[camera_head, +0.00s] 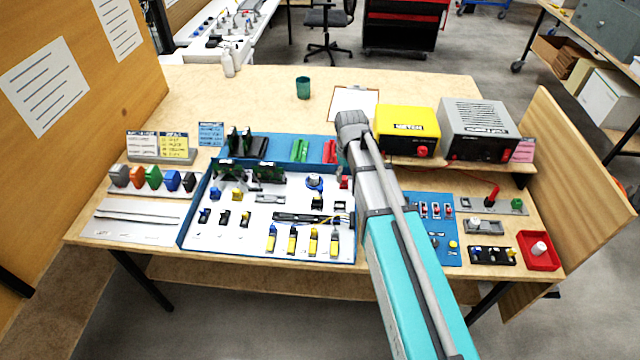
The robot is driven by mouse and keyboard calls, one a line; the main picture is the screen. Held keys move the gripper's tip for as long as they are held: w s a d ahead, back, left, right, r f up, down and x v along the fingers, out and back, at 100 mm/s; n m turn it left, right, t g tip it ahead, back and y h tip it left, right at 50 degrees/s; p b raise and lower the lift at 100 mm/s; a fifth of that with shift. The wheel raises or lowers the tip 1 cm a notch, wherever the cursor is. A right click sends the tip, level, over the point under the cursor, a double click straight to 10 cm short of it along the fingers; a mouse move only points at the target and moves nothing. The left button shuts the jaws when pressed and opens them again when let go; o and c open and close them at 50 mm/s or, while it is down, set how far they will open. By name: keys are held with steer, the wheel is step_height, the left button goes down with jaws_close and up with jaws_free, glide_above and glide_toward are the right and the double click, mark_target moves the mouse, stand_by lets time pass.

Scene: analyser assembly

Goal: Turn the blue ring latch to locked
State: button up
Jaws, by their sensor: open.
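A small round blue-and-white part (314,182), which looks like the blue ring latch, is on the right side of the white panel in the blue-edged tray (181,232). It is too small to read its turn position or any lock mark. My arm reaches up from the lower right, passing just right of the tray, and its grey joint stands above the back of the bench. My gripper cannot be made out in this view, so its place relative to the ring is not shown.
Black parts (268,172) stand behind the ring's left side, and yellow-and-black parts (313,240) line the tray's front. A yellow box (407,123) and a grey instrument (477,120) stand at back right. A green cup (303,88) stands behind, with bare bench around it.

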mark_target(320, 187)
steer(key=w+a+r+n, duration=0.1)
steer(key=w+a+n, duration=0.2)
steer(key=w+a, duration=0.3)
steer(key=shift+a+n+p, duration=0.3)
steer(key=shift+a+p, duration=0.05)
steer(key=shift+a, duration=0.9)
step_height(320, 187, down, 14)
steer(key=b, duration=1.3)
steer(key=shift+w+d+r+b, duration=0.1)
steer(key=shift+w+r+b, duration=0.1)
steer(key=shift+b, duration=0.2)
jaws_close()
